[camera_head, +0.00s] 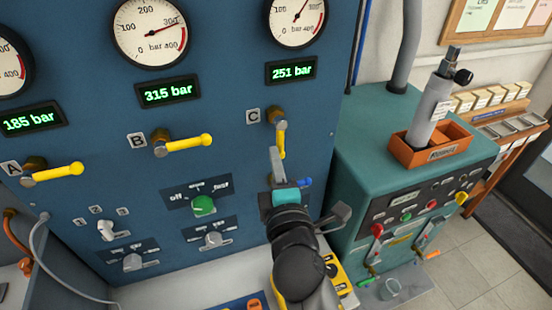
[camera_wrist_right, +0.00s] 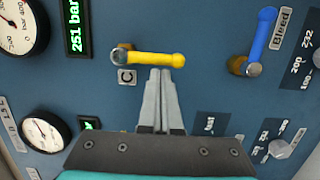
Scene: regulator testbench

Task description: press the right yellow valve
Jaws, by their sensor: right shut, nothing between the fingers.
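The right yellow valve (camera_head: 282,138), beside the label C, hangs with its lever pointing down on the blue panel. In the right wrist view the lever (camera_wrist_right: 150,57) lies across the picture, just beyond my fingertips. My right gripper (camera_head: 274,153) is shut and empty, its tips beside the lever's left side in the head view. The fingertips also show in the right wrist view (camera_wrist_right: 160,73), close to the lever's middle. I cannot tell whether they touch it. My left gripper is not in view.
The yellow valves B (camera_head: 183,145) and A (camera_head: 55,172) point right on the same panel. A blue Bleed lever (camera_wrist_right: 262,35) is near valve C. The display (camera_head: 291,70) above C reads 251 bar. A teal cabinet (camera_head: 400,130) stands to the right.

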